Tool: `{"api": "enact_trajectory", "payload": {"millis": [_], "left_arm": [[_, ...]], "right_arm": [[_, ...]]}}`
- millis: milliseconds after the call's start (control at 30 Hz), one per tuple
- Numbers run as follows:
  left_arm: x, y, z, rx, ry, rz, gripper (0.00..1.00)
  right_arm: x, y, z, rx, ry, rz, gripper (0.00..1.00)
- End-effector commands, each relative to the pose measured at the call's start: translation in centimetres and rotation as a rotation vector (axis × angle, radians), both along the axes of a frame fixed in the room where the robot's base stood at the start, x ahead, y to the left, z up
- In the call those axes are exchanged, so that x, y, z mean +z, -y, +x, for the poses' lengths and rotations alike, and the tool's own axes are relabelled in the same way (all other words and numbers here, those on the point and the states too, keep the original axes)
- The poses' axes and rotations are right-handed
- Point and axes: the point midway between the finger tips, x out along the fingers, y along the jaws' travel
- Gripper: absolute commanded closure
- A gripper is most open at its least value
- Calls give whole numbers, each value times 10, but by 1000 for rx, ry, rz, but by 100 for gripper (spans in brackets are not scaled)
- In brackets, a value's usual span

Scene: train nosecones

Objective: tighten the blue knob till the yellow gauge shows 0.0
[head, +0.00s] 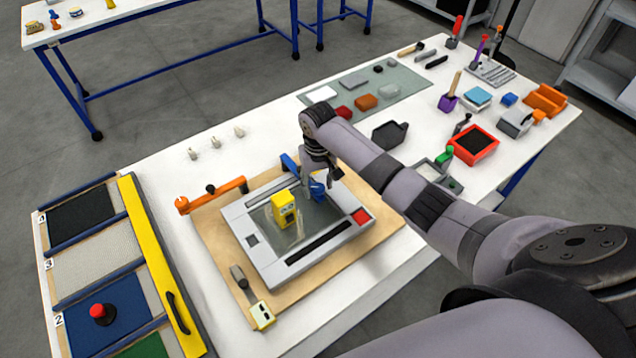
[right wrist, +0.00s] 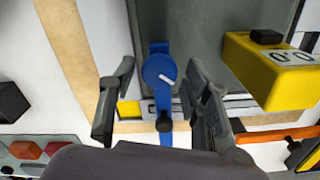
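The blue knob (right wrist: 158,72), with a white mark, sits on a blue bar in the right wrist view. The yellow gauge (right wrist: 270,75) is to its right, and its display seems to read 0.0, turned around in this view. In the head view the gauge (head: 284,210) stands on the grey plate of a framed device (head: 240,238). My right gripper (head: 320,180) is over the plate's far right part, at the blue knob (head: 317,188). Its two dark fingers are apart on either side of the knob, with gaps showing in the wrist view. My left gripper is not in view.
The device lies on a wooden board (head: 205,222) with an orange clamp (head: 212,194) at its far left. A rack with a yellow rail (head: 150,250) stands at the left. Tools and bins, including a red tray (head: 490,150), fill the table's right side.

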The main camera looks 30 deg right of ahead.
Motion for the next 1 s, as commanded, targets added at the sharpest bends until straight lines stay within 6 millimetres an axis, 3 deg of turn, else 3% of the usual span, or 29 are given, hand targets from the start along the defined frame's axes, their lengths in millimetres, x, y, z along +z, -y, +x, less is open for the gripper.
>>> {"api": "enact_trajectory", "payload": {"millis": [467,1000], "left_arm": [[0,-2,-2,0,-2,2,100],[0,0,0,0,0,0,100]], "right_arm": [[7,0,0,1,0,0,49],[107,0,0,0,0,0,49]]}}
